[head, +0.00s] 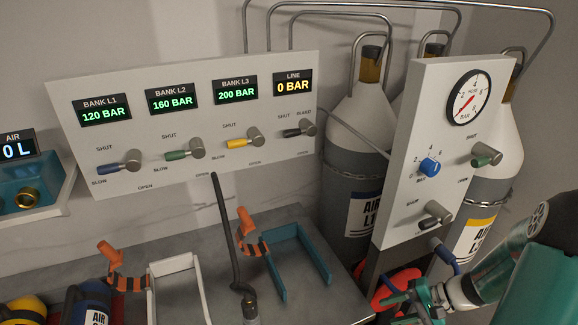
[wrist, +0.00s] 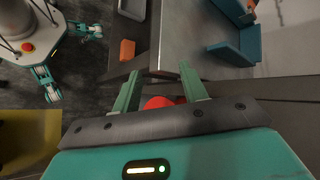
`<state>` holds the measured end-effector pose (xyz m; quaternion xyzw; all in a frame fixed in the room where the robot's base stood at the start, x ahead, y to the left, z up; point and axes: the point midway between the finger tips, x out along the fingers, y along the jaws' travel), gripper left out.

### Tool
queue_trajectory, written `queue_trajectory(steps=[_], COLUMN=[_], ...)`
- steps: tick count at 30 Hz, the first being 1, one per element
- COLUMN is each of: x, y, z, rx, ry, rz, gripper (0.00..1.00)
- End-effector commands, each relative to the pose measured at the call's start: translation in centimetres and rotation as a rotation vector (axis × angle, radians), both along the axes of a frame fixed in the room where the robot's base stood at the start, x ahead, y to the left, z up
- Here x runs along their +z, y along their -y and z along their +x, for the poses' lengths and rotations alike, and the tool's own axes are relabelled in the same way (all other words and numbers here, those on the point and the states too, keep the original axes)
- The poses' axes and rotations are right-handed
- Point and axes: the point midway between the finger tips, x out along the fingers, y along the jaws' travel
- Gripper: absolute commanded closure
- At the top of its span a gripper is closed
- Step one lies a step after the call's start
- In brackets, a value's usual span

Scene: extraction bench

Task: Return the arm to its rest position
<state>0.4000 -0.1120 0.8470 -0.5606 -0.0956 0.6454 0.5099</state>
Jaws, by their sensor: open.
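My arm reaches in from the lower right of the head view, and my gripper (head: 402,300) is low beside the bench's right end. In the wrist view the two teal fingers of my gripper (wrist: 160,90) stand apart with nothing held between them. A red rounded thing (wrist: 160,102) shows behind the gap between the fingers, and I cannot tell its distance. In the head view a red object (head: 404,280) is partly hidden behind my gripper.
A panel with several levers (head: 190,125) stands behind the bench (head: 170,245). A second panel with a gauge (head: 440,150) and grey gas cylinders (head: 350,160) stand close to my arm. A teal cradle (head: 318,258) and a hose with a dark rod (head: 228,230) occupy the bench top.

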Motion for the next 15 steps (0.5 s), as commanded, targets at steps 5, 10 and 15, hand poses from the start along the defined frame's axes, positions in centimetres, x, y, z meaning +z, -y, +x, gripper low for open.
queue_trajectory(steps=[5, 10, 15], x=[5.0, 9.1, 13.0], y=[-2.5, -4.6, -6.5], z=[-0.6, -1.7, -3.1], rx=[0.132, 0.232, 0.311], ry=[0.020, 0.052, 0.106], rz=[-0.164, -0.321, -0.479], gripper=[0.57, 0.57, 0.57])
